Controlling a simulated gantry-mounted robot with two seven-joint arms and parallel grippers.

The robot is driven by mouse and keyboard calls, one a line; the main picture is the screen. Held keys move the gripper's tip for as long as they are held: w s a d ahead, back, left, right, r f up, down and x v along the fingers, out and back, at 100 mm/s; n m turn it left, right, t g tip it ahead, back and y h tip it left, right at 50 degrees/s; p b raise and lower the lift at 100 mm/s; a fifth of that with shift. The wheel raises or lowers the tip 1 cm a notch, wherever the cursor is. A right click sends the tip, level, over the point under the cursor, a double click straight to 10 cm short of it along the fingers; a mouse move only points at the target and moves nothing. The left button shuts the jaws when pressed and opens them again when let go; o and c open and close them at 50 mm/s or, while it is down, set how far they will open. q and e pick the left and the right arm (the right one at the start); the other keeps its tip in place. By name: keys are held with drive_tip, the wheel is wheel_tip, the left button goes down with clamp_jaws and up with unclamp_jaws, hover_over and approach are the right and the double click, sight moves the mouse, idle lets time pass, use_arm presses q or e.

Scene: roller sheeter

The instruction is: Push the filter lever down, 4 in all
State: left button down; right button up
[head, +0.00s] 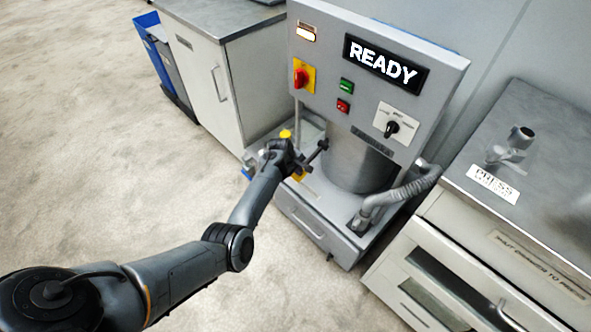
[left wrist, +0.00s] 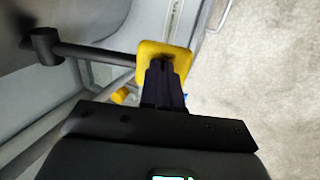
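The filter lever is a dark rod with a cross-piece at one end, beside the grey cylinder of the machine. In the left wrist view its dark rod (left wrist: 90,54) runs from the left to a flat yellow end (left wrist: 178,50). My left gripper (head: 293,157) is at the lever in the head view and covers part of it. In the left wrist view the dark fingers (left wrist: 163,68) of my left gripper are together over the yellow end; contact is hard to tell. My right gripper is not in view.
The machine's panel has a display (head: 385,64) reading READY, a red-and-yellow switch (head: 301,77), green and red buttons and a black dial (head: 392,129). A ribbed hose (head: 400,192) is to the right. A grey cabinet (head: 215,75) and a press counter (head: 540,150) flank the machine. Open floor lies in front.

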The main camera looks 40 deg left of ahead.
use_arm(q)
drive_tip(key=p+v, duration=0.4)
drive_tip(key=p, duration=0.1)
drive_tip(key=shift+w+p, duration=0.2)
drive_tip(key=shift+p, duration=0.1)
drive_tip(key=p+v, duration=0.5)
drive_tip(key=v, duration=0.5)
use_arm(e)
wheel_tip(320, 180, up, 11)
use_arm(q)
drive_tip(key=shift+w+r, duration=0.1)
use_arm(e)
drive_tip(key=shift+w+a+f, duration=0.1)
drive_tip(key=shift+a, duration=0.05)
